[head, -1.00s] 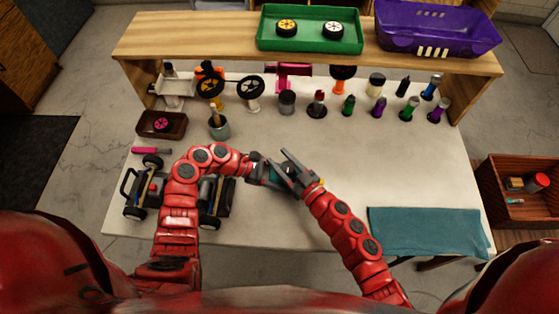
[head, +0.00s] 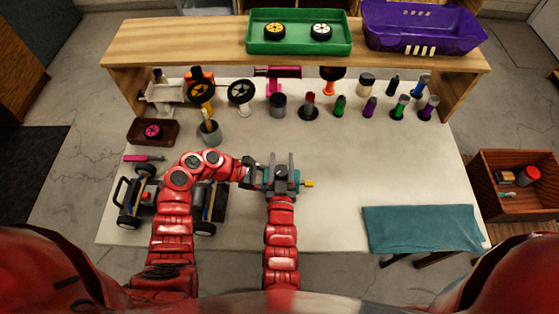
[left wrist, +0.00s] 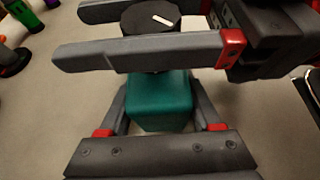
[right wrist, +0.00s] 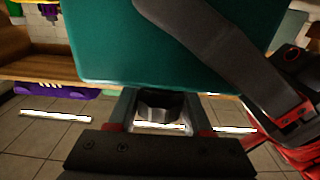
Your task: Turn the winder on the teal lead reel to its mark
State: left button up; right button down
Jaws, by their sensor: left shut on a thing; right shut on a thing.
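The teal lead reel (head: 293,176) is a box held above the table between my two grippers, with a yellow piece sticking out on its right. My left gripper (head: 257,174) is shut on the reel body, which also shows between its fingers in the left wrist view (left wrist: 160,100). The winder (left wrist: 150,18) is a dark round knob with a white line on top. My right gripper (head: 280,168) is shut on the winder, one finger on each side. In the right wrist view the winder (right wrist: 160,105) is partly hidden. I cannot make out the mark on the reel.
An RC car chassis (head: 145,200) stands at the left of the table, partly behind my left arm. A teal cloth (head: 420,230) lies at the right front. Several bottles and tools stand along the back under a wooden shelf (head: 200,40). The table's middle right is clear.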

jog(key=shift+d+m+g+h, duration=0.2)
jog(key=shift+m+h, duration=0.45)
jog(key=shift+h, duration=0.45)
jog(key=shift+d+m+g+h, duration=0.2)
jog(key=shift+m+h, duration=0.5)
jog(key=shift+h, duration=0.4)
jog(key=shift+d+m+g+h, duration=0.1)
jog(key=shift+m+g+h, duration=0.1)
jog(key=shift+m+h, duration=0.7)
jog(key=shift+h, duration=0.3)
jog(key=shift+c, duration=1.5)
grip_release()
jog(key=shift+s, duration=0.1)
jog(key=v, duration=1.2)
jog(key=shift+d+r, duration=0.1)
